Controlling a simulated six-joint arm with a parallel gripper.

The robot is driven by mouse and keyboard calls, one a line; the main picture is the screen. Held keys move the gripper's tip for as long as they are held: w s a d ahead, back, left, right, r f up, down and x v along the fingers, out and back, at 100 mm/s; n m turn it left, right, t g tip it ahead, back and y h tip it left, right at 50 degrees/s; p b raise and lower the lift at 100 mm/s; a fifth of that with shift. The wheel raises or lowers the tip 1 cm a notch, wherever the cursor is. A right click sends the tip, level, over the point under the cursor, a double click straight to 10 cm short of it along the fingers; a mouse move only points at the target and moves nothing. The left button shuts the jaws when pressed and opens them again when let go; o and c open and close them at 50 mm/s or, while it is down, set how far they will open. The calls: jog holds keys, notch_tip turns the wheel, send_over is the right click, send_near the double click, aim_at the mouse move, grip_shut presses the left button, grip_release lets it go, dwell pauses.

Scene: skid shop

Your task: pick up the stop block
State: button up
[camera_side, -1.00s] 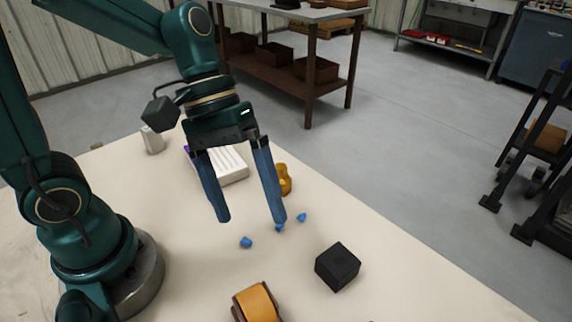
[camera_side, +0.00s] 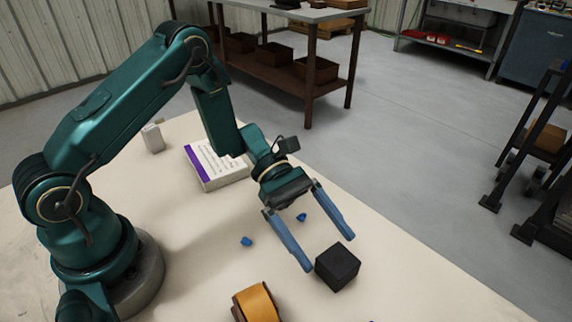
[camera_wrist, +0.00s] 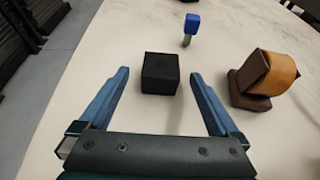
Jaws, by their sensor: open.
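The stop block, seemingly the black cube (camera_side: 338,268), sits on the pale table. It also shows in the wrist view (camera_wrist: 160,74), upright, ahead of my gripper. My gripper (camera_side: 329,252) is open and empty, tilted down toward the block, with its blue fingers spread. In the wrist view the fingers (camera_wrist: 160,82) lie to the left and right of the block, with a gap on each side. In the side view the near fingertip is just left of the block; I cannot tell whether it touches.
An orange roll on a brown stand (camera_side: 256,303) is near the block, right of it in the wrist view (camera_wrist: 265,76). A blue-topped item (camera_wrist: 192,24) stands beyond. Small blue pieces (camera_side: 246,241), a white-and-purple box (camera_side: 215,165) and a white item (camera_side: 153,138) are on the table.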

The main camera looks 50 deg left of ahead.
aim_at(329, 250)
jog(key=shift+x, duration=2.25)
grip_shut()
